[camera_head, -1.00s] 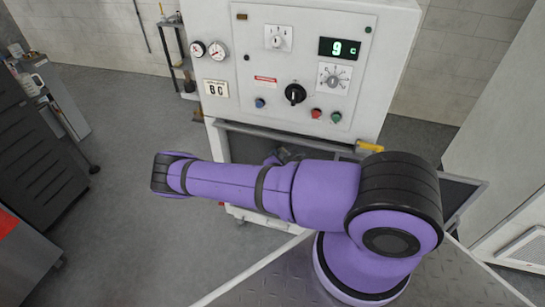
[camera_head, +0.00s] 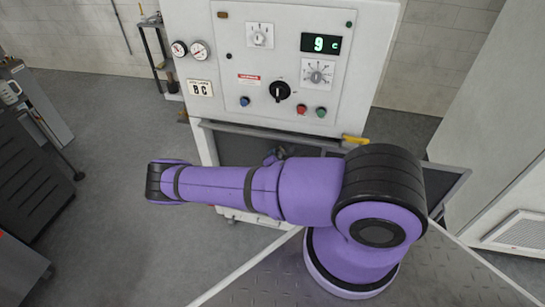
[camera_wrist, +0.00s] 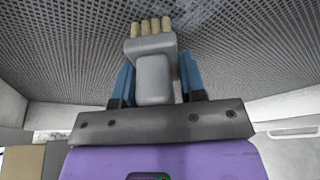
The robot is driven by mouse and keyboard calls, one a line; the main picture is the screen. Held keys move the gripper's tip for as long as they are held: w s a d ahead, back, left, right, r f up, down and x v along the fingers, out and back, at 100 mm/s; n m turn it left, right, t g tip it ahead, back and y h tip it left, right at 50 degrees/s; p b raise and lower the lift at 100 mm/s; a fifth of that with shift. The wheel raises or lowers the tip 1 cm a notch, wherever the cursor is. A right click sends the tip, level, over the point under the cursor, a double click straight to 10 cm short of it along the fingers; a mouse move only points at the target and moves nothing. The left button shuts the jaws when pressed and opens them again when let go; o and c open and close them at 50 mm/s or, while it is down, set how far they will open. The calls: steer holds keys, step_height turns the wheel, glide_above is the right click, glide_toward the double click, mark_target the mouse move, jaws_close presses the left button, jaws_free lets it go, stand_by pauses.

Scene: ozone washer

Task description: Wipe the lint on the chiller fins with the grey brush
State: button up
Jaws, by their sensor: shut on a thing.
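In the wrist view my gripper (camera_wrist: 156,76) has blue fingers closed on both sides of the grey brush (camera_wrist: 153,80). The brush has a grey block body and several tan bristle tufts that point up in the picture. A dark, finely patterned fin surface (camera_wrist: 245,45) spreads behind and above the bristles. The tufts overlap it in the picture; I cannot tell whether they touch it. No separate lint patch can be made out. In the head view my own purple arm hides most of the opening below the panel, and the brush cannot be seen there.
The white washer cabinet (camera_head: 225,75) carries gauges, knobs and a green display (camera_head: 320,43) reading 9 C. A dark framed panel (camera_head: 445,185) lies below it at the right, with a yellow piece (camera_head: 355,139) near its edge. Grey floor (camera_head: 110,125) is open at the left.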

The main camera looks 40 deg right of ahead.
steer(key=shift+s+d, duration=1.05)
steer(key=shift+s, duration=0.25)
steer(key=shift+s+d, duration=1.05)
steer(key=shift+s, duration=0.2)
steer(key=shift+s, duration=0.1)
steer(key=shift+s+a, duration=0.9)
steer(key=shift+a, duration=0.3)
steer(key=shift+s+a, duration=0.85)
steer(key=shift+a, duration=0.35)
steer(key=shift+s+a, duration=0.1)
steer(key=shift+s+a, duration=0.85)
steer(key=shift+a, duration=0.2)
